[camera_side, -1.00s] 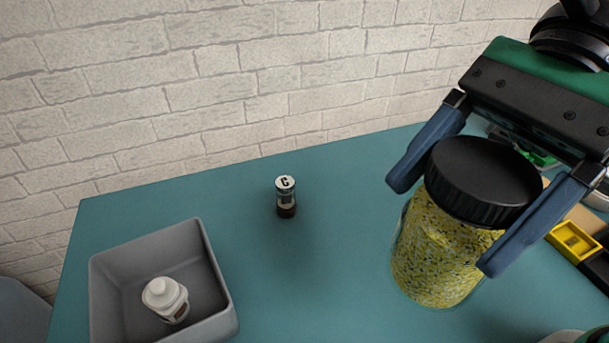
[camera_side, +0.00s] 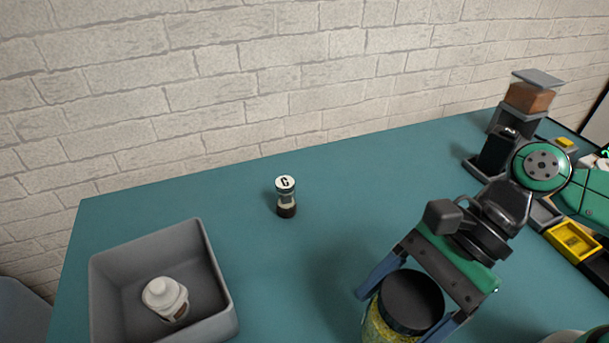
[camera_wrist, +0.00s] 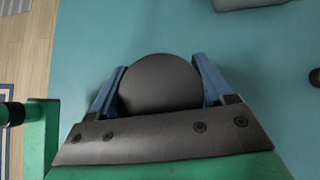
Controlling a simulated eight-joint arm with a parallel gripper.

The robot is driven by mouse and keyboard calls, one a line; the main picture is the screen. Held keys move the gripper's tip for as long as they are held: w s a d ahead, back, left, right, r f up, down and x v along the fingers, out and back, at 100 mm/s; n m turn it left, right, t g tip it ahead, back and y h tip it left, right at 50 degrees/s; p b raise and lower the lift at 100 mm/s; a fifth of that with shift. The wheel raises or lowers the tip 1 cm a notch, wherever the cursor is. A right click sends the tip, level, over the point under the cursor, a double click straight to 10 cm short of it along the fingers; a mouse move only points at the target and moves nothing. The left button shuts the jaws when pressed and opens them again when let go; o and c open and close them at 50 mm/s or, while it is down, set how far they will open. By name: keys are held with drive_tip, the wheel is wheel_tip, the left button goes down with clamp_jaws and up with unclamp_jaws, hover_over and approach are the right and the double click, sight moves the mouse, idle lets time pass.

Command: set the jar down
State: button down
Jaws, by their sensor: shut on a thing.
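The jar has a black lid (camera_side: 411,302) and yellow, speckled contents (camera_side: 378,328). It is at the bottom of the side view, partly cut off by the frame edge. My gripper (camera_side: 413,306) is shut on the jar, with one blue finger on each side of the lid. In the wrist view the round black lid (camera_wrist: 160,84) sits between the two blue fingers. The jar looks upright. Its base is out of view, so I cannot tell whether it touches the table.
A grey bin (camera_side: 215,290) with a white bottle (camera_side: 165,298) inside stands at left. A small shaker (camera_side: 286,197) marked G stands mid-table. A grinder-like device (camera_side: 520,110) and yellow and black trays (camera_side: 572,241) are at right. The teal table (camera_side: 250,255) is clear between bin and jar.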

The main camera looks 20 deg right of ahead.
drive_tip(key=shift+f, duration=1.8)
unclamp_jaws()
drive_tip(key=shift+d+r, duration=0.1)
drive_tip(key=v, duration=1.2)
drive_tip(key=w+d+f+n+t+h, duration=0.2)
drive_tip(key=w+d+n+t+h, duration=0.6)
drive_tip(key=n, duration=0.8)
drive_tip(key=w+d, duration=0.1)
drive_tip(key=d, duration=0.1)
drive_tip(key=shift+w+d+t+h, duration=0.25)
drive_tip(key=shift+d+t+h, duration=0.05)
drive_tip(key=shift+d+h, duration=0.1)
